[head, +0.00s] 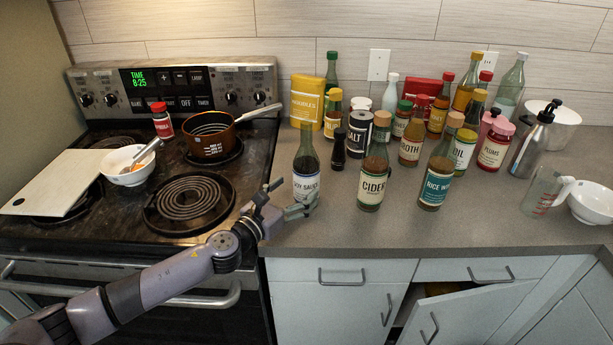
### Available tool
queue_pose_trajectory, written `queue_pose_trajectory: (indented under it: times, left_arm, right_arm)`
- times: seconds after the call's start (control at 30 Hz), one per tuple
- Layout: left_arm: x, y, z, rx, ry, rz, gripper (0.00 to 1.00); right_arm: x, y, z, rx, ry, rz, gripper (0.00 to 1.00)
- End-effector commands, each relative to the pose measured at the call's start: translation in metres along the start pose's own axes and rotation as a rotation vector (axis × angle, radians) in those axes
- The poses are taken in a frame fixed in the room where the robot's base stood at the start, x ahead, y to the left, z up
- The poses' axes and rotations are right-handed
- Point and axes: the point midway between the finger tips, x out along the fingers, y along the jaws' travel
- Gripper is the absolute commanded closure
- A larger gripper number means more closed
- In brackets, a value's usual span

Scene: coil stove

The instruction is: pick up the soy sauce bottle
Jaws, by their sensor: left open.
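The soy sauce bottle (306,165) stands upright near the left end of the counter, just right of the stove. My left gripper (304,206) is open at the foot of the bottle, on the near side. Its fingers overlap the bottle's lower edge in the picture. I cannot tell whether they touch it, and nothing shows held in them. My right gripper is not in view.
A cider bottle (373,178) and a rice wine bottle (439,170) stand to the right. A small dark bottle (339,150) and a salt container (358,133) are close behind. Several more bottles crowd the back. The counter's front strip is clear. A cabinet door (463,318) stands ajar below.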

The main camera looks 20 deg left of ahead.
Motion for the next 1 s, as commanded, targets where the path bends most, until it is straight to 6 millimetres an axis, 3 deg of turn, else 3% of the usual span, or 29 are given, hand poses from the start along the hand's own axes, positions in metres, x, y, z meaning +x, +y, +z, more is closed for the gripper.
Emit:
queue_pose_trajectory:
  times: [0.17, 0.43, 0.73, 1.0]
  left_arm:
    - [0.014, 0.0, 0.001, -0.003, -0.001, 0.002, 0.23]
    - [0.051, 0.0, -0.001, -0.002, -0.001, 0.002, 0.23]
    - [0.054, 0.0, -0.003, -0.001, 0.0, 0.0, 0.24]
    - [0.054, 0.0, -0.003, -0.001, 0.0, 0.001, 0.42]
  right_arm:
    - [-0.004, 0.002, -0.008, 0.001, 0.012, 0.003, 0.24]
    - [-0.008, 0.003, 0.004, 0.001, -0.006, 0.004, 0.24]
    - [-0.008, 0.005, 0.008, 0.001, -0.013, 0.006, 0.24]
    - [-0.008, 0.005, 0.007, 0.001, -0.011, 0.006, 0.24]
